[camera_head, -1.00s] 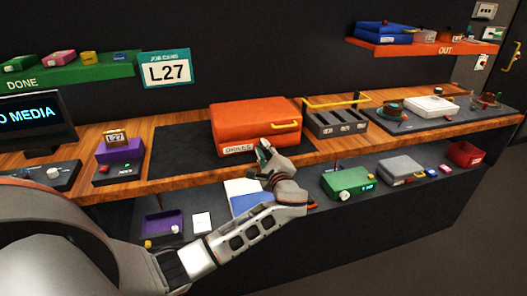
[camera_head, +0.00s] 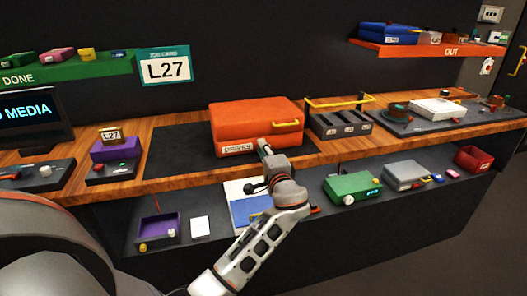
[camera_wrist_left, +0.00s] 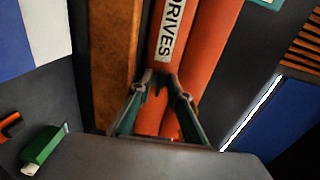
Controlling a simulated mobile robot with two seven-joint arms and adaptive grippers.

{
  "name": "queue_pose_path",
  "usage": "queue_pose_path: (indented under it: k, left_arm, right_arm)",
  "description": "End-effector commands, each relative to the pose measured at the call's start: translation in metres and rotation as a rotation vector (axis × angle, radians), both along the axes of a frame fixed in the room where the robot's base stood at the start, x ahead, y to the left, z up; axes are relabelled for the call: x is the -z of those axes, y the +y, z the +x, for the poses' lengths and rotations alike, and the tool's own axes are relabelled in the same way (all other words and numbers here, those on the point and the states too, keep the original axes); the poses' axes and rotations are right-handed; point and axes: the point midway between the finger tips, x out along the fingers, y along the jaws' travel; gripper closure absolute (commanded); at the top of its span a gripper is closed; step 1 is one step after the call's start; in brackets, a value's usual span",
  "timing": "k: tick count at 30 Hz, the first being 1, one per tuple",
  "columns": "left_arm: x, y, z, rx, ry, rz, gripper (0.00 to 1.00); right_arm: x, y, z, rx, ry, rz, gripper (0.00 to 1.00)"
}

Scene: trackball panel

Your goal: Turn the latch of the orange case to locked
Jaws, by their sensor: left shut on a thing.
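The orange case (camera_head: 255,117) lies closed on a dark mat on the wooden workbench, with a DRIVES label (camera_head: 237,149) on its front and a yellow handle (camera_head: 287,125). My left gripper (camera_head: 263,146) is at the case's front edge, right of the label. In the left wrist view, the fingertips (camera_wrist_left: 159,84) close at the front of the case, just below the DRIVES label (camera_wrist_left: 172,30), on a small dark part that looks like the latch. The fingers mostly hide the latch, so its position cannot be read. My right gripper is not in view.
A grey slotted rack (camera_head: 340,124) with a yellow bar stands right of the case. A purple box (camera_head: 115,150) stands to the left. The lower shelf holds a blue-and-white folder (camera_head: 247,205) behind my arm and a green device (camera_head: 350,187). Bare mat lies left of the case.

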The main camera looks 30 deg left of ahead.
Motion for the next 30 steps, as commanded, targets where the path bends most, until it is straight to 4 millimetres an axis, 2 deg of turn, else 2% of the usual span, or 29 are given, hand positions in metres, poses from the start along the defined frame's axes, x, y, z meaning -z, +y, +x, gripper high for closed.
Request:
queue_pose_path:
  k: [1,13,14,23,26,30]
  left_arm:
    - [0.005,-0.002,0.001,0.006,0.001,-0.01,1.0]
    - [0.006,-0.003,0.001,0.008,-0.001,-0.013,1.0]
    - [0.006,-0.003,0.001,0.008,-0.001,-0.013,0.78]
    - [0.006,-0.003,0.001,0.009,0.003,-0.011,0.78]
    - [0.005,-0.003,0.001,0.009,0.023,0.007,0.78]
    - [0.0,-0.003,0.001,0.009,0.107,0.084,0.78]
  right_arm:
    - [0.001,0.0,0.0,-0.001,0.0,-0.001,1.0]
    - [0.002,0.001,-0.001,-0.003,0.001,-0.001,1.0]
    - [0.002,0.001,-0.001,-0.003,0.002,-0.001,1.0]
    - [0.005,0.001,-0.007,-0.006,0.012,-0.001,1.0]
    - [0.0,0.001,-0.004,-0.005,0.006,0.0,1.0]
    - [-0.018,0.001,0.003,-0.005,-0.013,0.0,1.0]
